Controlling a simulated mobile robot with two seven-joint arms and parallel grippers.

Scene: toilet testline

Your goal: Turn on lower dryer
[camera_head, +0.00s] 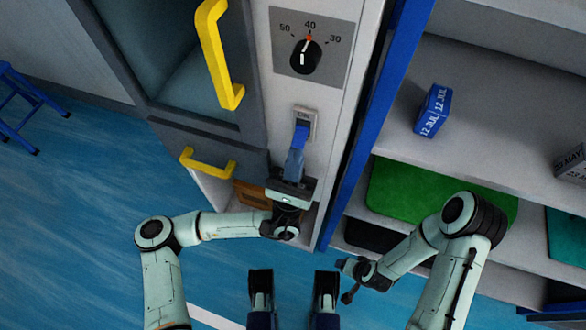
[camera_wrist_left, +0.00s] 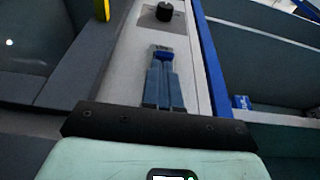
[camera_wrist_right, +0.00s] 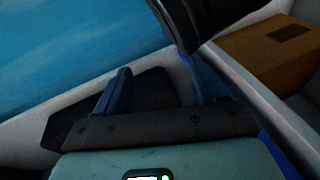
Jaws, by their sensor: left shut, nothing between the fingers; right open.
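The dryer (camera_head: 255,75) is a tall grey unit with a dial panel and a switch on its front post. The switch (camera_head: 303,113) has a light plate marked "ON" and a blue rocker; it also shows in the left wrist view (camera_wrist_left: 161,50). My left gripper (camera_head: 298,150) is shut and empty, its blue fingers pointing up at the switch's lower part. In the left wrist view the fingertips (camera_wrist_left: 162,68) overlap the rocker's lower edge; I cannot tell whether they touch. My right gripper (camera_wrist_right: 160,85) is open and empty, low and to the right, away from the switch.
A black dial (camera_head: 306,57) above the switch points near 40. Yellow handles (camera_head: 222,60) (camera_head: 207,163) stick out at left. Blue-edged shelves at right hold a blue box (camera_head: 433,110) and a green mat (camera_head: 430,192). A blue stool (camera_head: 25,105) stands far left on clear blue floor.

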